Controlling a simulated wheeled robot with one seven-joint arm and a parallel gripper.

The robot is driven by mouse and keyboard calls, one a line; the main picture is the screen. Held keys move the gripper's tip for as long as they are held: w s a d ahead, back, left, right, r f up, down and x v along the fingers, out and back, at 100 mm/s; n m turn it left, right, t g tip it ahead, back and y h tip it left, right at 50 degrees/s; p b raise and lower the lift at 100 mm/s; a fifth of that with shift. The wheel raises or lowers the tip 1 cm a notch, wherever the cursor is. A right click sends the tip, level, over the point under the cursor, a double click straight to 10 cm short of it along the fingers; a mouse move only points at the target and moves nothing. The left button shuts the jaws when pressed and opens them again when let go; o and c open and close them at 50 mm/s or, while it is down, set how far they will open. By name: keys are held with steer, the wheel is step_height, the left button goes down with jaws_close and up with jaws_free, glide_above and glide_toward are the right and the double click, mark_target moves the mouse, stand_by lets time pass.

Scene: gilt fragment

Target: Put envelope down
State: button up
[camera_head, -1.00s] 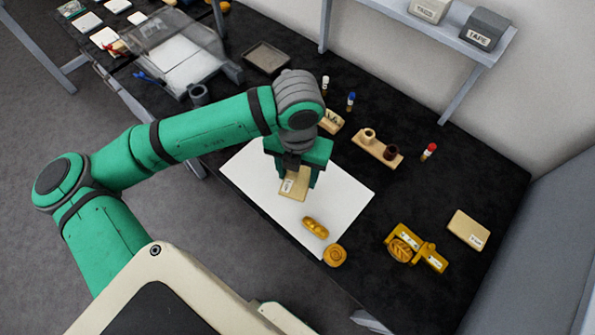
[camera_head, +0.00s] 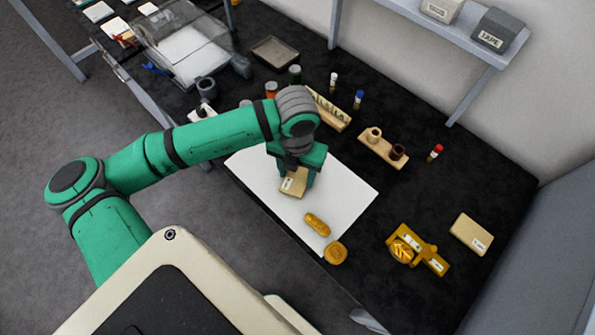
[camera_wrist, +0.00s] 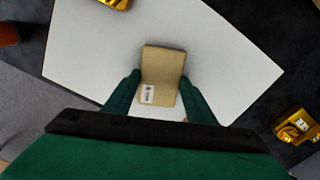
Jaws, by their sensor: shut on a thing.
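A tan envelope (camera_head: 294,183) with a small white label is between the fingers of my gripper (camera_head: 299,176), over the white sheet on the black table. In the wrist view the envelope (camera_wrist: 162,75) sits between the two green fingers of my gripper (camera_wrist: 161,92), which are shut on it. I cannot tell whether the envelope touches the sheet. A second tan envelope (camera_head: 472,234) with a label lies flat on the table at the right.
The white sheet (camera_head: 345,193) has a gilt piece (camera_head: 317,224) on it and a round gilt piece (camera_head: 335,252) at its front corner. Gilt fragments (camera_head: 415,249) lie to the right. A wooden holder (camera_head: 382,149) with small cups and several bottles stand behind.

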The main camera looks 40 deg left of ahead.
mark_target(297, 177)
steer(key=o, duration=1)
steer(key=shift+a+r, duration=0.1)
steer(key=shift+r, duration=0.05)
step_height(297, 177, up, 12)
stand_by(0.3)
